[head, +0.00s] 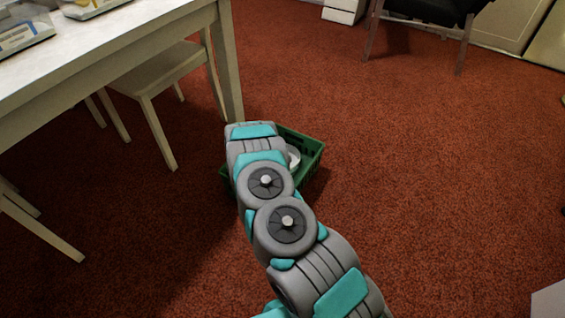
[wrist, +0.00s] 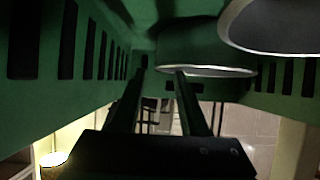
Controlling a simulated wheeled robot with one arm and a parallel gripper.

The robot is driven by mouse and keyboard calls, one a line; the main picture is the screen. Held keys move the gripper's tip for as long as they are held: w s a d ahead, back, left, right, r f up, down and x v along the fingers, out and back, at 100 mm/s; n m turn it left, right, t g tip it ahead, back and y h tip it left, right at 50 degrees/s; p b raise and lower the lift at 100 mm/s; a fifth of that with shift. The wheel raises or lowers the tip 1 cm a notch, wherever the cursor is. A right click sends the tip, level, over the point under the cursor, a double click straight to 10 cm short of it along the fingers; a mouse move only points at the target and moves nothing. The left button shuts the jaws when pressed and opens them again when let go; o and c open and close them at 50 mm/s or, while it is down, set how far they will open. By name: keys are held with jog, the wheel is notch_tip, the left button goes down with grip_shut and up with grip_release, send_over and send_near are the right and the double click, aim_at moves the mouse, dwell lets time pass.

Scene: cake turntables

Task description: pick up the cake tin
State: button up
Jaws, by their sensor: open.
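A green crate (head: 312,146) stands on the red carpet, partly hidden behind my arm. A pale round thing (head: 293,157) shows inside it; it may be the cake tin, but the arm covers most of it. In the wrist view I see the slatted green crate wall (wrist: 95,50) from close up. Two round rimmed things show there: one with a pale rim (wrist: 215,71) near the fingertips, and a grey one (wrist: 275,27) at the top right. I cannot tell which is the tin. My gripper (wrist: 162,71) is open, its fingers apart; contact is unclear.
A pale table (head: 110,60) with clear containers on it (head: 22,35) stands at the left, its leg (head: 227,70) close to the crate. A pale stool (head: 160,68) is under it. A dark chair (head: 430,12) stands at the back.

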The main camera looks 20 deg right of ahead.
aim_at(297, 163)
jog(key=shift+x, duration=3.5)
jog(key=shift+d+r, duration=0.1)
jog(key=shift+r, duration=0.05)
grip_shut()
